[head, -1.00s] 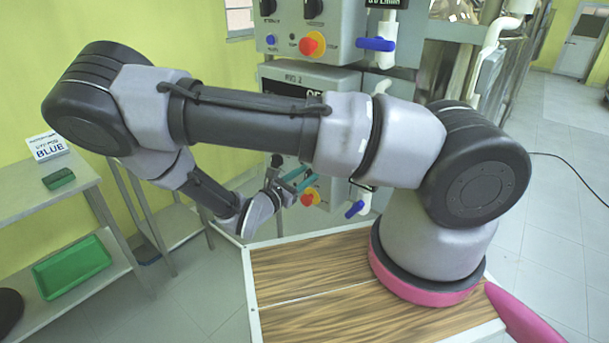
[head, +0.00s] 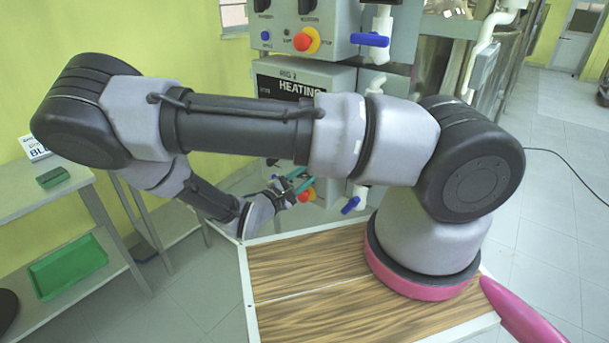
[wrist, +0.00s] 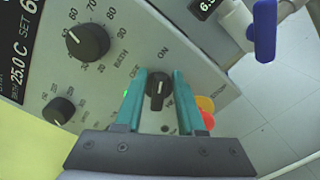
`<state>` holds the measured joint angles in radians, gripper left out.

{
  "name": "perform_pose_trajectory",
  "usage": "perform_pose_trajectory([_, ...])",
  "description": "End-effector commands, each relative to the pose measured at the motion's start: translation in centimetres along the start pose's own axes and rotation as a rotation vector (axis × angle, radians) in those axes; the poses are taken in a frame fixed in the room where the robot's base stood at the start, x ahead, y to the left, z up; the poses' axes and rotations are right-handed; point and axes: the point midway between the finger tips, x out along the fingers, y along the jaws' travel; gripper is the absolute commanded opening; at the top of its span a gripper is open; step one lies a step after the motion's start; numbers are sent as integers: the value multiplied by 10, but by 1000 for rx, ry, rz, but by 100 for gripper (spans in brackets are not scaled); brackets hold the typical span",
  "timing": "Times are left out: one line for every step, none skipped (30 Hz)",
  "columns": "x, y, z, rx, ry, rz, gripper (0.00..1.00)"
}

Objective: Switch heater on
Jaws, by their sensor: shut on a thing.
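The heater's black rotary switch (wrist: 157,92) shows in the wrist view, with ON lettered above it. Its pointer is turned about toward ON. My gripper (wrist: 160,78) has its two teal fingers on either side of this switch and is shut on it. In the head view my gripper (head: 296,181) is at the lower front of the heating unit, and the switch cannot be made out behind the fingers.
A large black dial (wrist: 88,42) and a smaller knob (wrist: 59,110) are left of the switch. A red and yellow stop button (wrist: 206,112) is close to the right finger. A blue valve handle (head: 350,205) is right of my gripper. A similar unit (head: 330,20) is above.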

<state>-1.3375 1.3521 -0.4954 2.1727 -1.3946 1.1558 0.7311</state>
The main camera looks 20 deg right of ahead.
Motion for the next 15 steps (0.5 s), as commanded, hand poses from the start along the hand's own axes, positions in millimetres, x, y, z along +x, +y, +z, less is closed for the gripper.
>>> perform_pose_trajectory([-3,-3,-5,9,14,-6,0])
perform_pose_trajectory([-3,-3,-5,19,15,-6,0])
perform_pose_trajectory([-3,-3,-5,30,15,-6,0])
perform_pose_trajectory([-3,-3,-5,36,15,-6,0])
perform_pose_trajectory([-3,-3,-5,42,15,-6,0])
perform_pose_trajectory([-3,-3,-5,50,16,-6,0])
perform_pose_trajectory([-3,-3,-5,54,16,-6,0])
perform_pose_trajectory([-3,-3,-5,57,16,-6,0])
perform_pose_trajectory([-3,-3,-6,60,16,-6,0])
perform_pose_trajectory([-3,-3,-6,62,16,-6,0])
perform_pose_trajectory([-3,-3,-6,63,17,-6,0])
perform_pose_trajectory([-3,-3,-6,65,17,-6,0])
perform_pose_trajectory([-3,-3,-6,65,17,-6,0])
perform_pose_trajectory([-3,-3,-6,65,17,-6,0])
perform_pose_trajectory([-3,-3,-6,65,18,-6,0])
